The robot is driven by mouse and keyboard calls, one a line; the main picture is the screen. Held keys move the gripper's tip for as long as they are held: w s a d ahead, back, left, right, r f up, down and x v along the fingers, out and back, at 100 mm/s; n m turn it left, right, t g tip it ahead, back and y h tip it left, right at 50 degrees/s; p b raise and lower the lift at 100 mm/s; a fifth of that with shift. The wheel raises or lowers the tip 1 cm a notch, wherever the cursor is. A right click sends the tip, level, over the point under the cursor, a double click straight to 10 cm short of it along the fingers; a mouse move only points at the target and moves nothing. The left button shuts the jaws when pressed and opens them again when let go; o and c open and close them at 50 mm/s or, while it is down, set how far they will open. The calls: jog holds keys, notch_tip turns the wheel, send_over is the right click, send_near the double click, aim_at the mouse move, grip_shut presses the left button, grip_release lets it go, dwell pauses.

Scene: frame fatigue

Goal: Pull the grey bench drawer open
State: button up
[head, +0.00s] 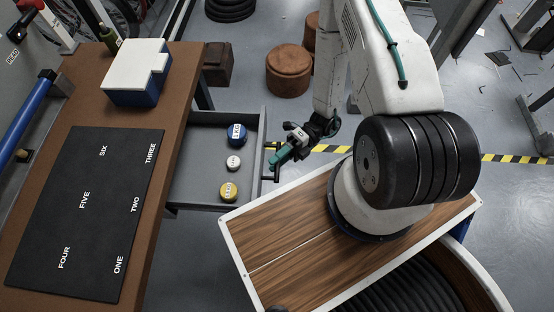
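The grey bench drawer (188,190) stands pulled out from under the brown bench top, and its inside shows. A blue round tin (236,135), a small white round one (233,163) and a yellow-topped one (229,191) lie in it. The drawer's dark handle (271,173) is on its right-hand front. My gripper (277,161), with teal fingers, is at this front, at or very close to the handle. The fingers overlap in this view, so I cannot tell whether they are shut on the handle.
The bench (180,75) carries a black mat (60,200) with number words and a white and blue box (138,72). Brown round stools (288,72) stand behind the drawer. Yellow and black tape (330,149) crosses the grey floor. My wood-topped base is close to the drawer front.

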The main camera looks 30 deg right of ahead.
jog(key=v, duration=0.7)
jog(key=shift+d, duration=0.35)
dwell(0.5)
jog(key=d+r+n+g+h, duration=0.2)
jog(key=r+n+h, duration=0.3)
jog(key=r+n, duration=0.6)
jog(key=d+r+n+g+h, duration=0.25)
jog(key=r+n+h, duration=0.25)
jog(key=r+n, duration=0.65)
jog(key=s+a+r+n+t+h, duration=0.1)
jog(key=s+r+n+t+h, duration=0.1)
jog(key=r, duration=0.5)
jog(key=s+a+r+n+t+h, duration=0.1)
jog(key=s+r+n+t+h, duration=0.2)
jog(key=r+n+t, duration=0.2)
jog(key=s+a+r+n+t+h, duration=0.1)
jog(key=s+r+n+t+h, duration=0.1)
jog(key=r, duration=0.8)
jog(key=shift+s+a+n+t, duration=0.15)
jog(key=shift+a+n+t, duration=0.25)
jog(key=shift+n+t, duration=0.35)
